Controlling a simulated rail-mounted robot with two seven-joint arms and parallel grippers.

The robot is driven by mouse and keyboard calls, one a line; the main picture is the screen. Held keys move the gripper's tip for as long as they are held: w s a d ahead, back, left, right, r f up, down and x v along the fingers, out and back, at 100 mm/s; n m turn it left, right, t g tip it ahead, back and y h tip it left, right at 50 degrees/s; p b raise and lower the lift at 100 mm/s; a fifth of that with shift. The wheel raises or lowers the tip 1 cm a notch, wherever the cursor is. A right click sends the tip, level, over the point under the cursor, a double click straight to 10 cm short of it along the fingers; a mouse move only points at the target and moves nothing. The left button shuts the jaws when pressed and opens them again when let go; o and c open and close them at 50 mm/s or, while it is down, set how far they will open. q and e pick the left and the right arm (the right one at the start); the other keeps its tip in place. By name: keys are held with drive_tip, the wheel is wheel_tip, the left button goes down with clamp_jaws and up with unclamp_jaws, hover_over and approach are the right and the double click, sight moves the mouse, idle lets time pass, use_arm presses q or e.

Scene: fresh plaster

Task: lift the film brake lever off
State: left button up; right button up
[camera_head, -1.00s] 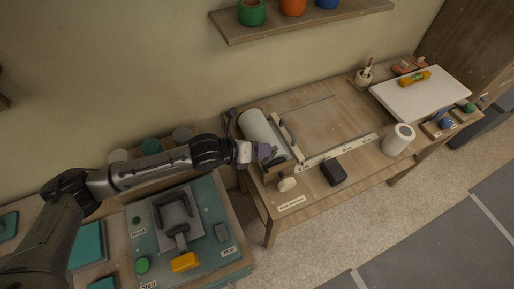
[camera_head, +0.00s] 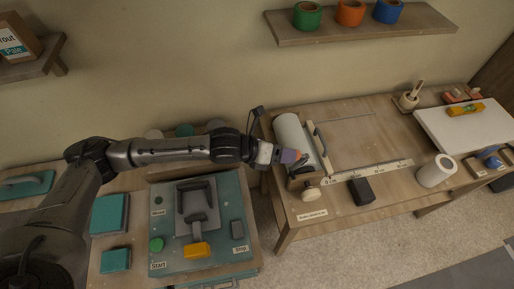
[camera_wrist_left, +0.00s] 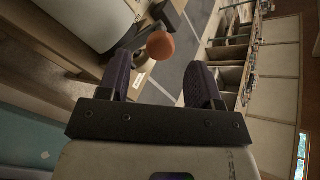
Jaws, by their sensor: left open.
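An orange ball-shaped knob (camera_wrist_left: 160,45) shows in the left wrist view, ahead of and between my open fingers; I take it as the end of the film brake lever. In the head view a small orange patch (camera_head: 298,155) shows at my left fingertips, beside the white film roll (camera_head: 289,132). My left gripper (camera_head: 290,157) is open at the table's left end, and it also fills the lower left wrist view (camera_wrist_left: 160,72). I cannot tell whether the fingers touch the knob. My right gripper is not in view.
A black block (camera_head: 361,191) and a white roll (camera_head: 436,171) stand nearby. A teal panel (camera_head: 165,211) with buttons lies below my arm. A shelf (camera_head: 360,24) hangs above.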

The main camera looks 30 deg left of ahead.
use_arm(q)
drive_tip(key=b+v, duration=0.1)
drive_tip(key=v, duration=0.9)
drive_tip(key=shift+s+a+r, duration=0.15)
drive_tip(key=shift+a, duration=0.05)
drive_tip(key=shift+a, duration=0.1)
